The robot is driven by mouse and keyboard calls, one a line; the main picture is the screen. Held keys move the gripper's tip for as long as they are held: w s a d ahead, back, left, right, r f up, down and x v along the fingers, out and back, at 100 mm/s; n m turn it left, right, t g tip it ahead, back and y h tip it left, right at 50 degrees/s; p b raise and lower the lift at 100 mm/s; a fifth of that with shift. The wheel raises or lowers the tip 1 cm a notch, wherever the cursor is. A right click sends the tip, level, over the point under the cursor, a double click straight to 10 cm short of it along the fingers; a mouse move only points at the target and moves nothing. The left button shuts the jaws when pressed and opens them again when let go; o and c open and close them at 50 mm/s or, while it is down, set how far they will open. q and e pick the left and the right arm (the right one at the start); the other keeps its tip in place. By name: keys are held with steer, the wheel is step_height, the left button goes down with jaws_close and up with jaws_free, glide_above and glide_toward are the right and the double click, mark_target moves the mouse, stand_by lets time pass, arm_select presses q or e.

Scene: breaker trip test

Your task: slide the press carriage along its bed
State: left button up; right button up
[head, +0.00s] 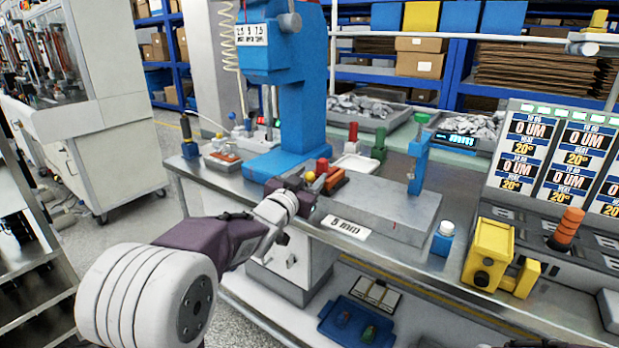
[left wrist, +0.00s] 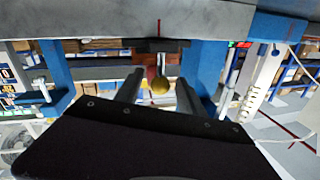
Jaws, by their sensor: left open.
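The blue press (head: 305,100) stands upright on the bench, with a grey flat bed (head: 395,207) to its right marked "5 mm". A small carriage-like part with red and orange blocks (head: 334,181) sits at the bed's left end, and a yellow ball knob (head: 310,177) shows beside it. My left gripper (head: 302,190) is open at this knob. In the left wrist view the yellow knob (left wrist: 160,86) appears between the two open fingers (left wrist: 158,92). I cannot tell whether either finger touches it. My gripper hides part of the carriage. My right gripper is not in view.
A blue clamp post (head: 419,155) with a green top stands at the bed's far right. Grey trays (head: 385,122) of metal parts lie behind.

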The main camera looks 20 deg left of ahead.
arm_select(q)
steer(key=shift+s, duration=0.1)
steer(key=s+a+p, duration=0.1)
steer(key=s, duration=0.7)
steer(key=shift+s+a, duration=0.15)
steer(key=shift+s, duration=0.25)
steer(key=shift+f, duration=0.1)
